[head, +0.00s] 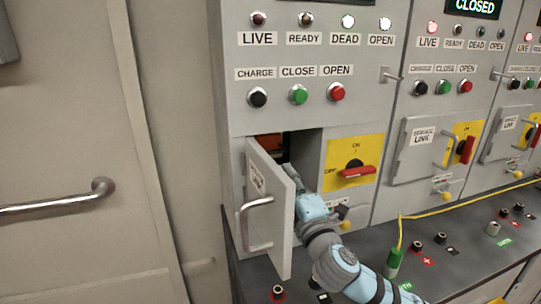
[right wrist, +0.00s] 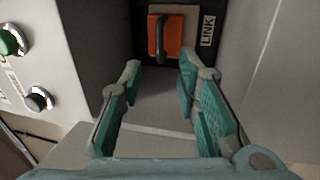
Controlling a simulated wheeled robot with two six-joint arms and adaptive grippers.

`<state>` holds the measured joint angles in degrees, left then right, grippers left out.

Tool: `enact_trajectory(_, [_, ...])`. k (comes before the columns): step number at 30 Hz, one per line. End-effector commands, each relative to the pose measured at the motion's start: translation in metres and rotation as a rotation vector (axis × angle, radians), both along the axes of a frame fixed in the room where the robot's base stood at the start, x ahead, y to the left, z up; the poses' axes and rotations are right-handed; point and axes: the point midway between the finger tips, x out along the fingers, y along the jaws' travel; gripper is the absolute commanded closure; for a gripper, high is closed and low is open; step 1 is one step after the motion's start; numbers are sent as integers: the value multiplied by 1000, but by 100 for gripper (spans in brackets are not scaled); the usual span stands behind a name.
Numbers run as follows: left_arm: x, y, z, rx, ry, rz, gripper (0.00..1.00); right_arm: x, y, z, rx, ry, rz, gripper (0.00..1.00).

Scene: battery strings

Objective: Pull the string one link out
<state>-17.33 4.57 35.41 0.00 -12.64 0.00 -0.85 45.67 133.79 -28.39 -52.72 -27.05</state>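The link (right wrist: 178,38) of string one is an orange block with a dark handle, seated at the back of an open compartment beside a "LINK" label. A bit of the orange link (head: 268,141) also shows in the head view above the open door (head: 270,205). My right gripper (right wrist: 159,78) is open and empty, its fingers pointing into the compartment, apart from the handle. In the head view the door partly hides this gripper. My left gripper is not in view.
The red rotary switch (head: 355,173) on its yellow plate is right of the compartment. String one's DEAD and OPEN lamps (head: 348,21) are lit. Neighbouring cabinets have shut link doors (head: 425,150). A yellow cable ends in a green plug (head: 394,262) on the ledge.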

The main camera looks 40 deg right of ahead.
Motion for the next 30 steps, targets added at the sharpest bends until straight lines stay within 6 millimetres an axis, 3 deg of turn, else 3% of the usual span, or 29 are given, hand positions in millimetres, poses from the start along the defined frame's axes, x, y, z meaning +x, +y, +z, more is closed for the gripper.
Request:
enact_trajectory(6, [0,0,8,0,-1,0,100,59,-21,15,5,-3,-2,70])
enact_trajectory(12, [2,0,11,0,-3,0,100,94,-32,21,3,0,1,70])
enact_trajectory(23, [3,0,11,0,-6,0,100,103,-33,22,1,1,4,70])
enact_trajectory(28, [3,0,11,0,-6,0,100,103,-34,22,2,2,4,97])
enact_trajectory(30, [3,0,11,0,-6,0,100,103,-33,22,2,2,4,100])
